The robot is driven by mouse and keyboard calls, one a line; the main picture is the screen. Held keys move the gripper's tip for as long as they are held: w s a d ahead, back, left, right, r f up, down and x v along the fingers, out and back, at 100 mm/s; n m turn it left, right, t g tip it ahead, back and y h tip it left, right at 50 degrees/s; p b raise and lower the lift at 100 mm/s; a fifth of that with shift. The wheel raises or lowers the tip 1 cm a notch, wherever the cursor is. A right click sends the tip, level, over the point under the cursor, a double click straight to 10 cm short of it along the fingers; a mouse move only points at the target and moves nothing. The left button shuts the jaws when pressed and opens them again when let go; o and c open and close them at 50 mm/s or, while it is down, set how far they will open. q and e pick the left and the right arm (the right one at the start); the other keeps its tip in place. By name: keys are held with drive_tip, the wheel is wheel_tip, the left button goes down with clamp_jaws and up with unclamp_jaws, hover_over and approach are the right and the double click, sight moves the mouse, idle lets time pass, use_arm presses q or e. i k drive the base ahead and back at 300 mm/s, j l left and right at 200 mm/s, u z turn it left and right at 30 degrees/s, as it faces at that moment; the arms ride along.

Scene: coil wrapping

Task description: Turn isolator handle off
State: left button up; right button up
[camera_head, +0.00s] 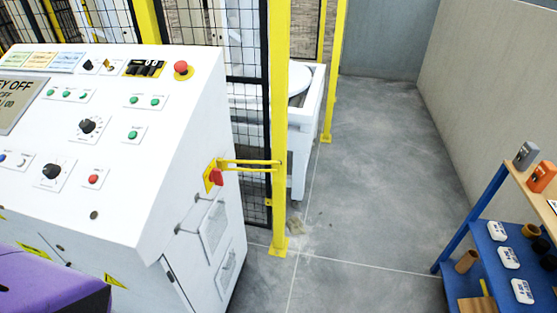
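The isolator handle (215,177) is a small red handle on a yellow plate, mounted on the right side face of the white control cabinet (150,190). It is small in the view, so I cannot tell its exact switch position. Yellow bars (250,164) run beside it, between the cabinet side and the yellow post. Neither of my grippers is in view, and nothing touches the handle.
A yellow post (279,150) and black mesh fence (248,110) stand close to the handle. A white machine (302,130) is behind. A blue and wood shelf (465,225) with small items stands at right. The grey floor (375,170) between is clear.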

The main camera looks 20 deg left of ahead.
sight(215, 176)
drive_tip(key=i+l, duration=0.15)
drive_tip(key=i, duration=0.35)
drive_tip(key=i+l+z, duration=0.1)
drive_tip(key=i, duration=0.35)
drive_tip(key=i+l, duration=0.15)
drive_tip(key=i, duration=0.35)
drive_tip(key=i+l+u, duration=0.1)
drive_tip(key=i+u, duration=0.15)
drive_tip(key=u, duration=0.25)
drive_tip(key=i+l+u, duration=0.2)
drive_tip(key=u, duration=0.25)
drive_tip(key=i+l+u, duration=0.25)
drive_tip(key=u, duration=0.25)
drive_tip(key=i+l+u, duration=0.15)
drive_tip(key=l+u, duration=0.3)
drive_tip(key=i+l+u, duration=0.1)
drive_tip(key=l+u, duration=0.25)
drive_tip(key=u, duration=0.15)
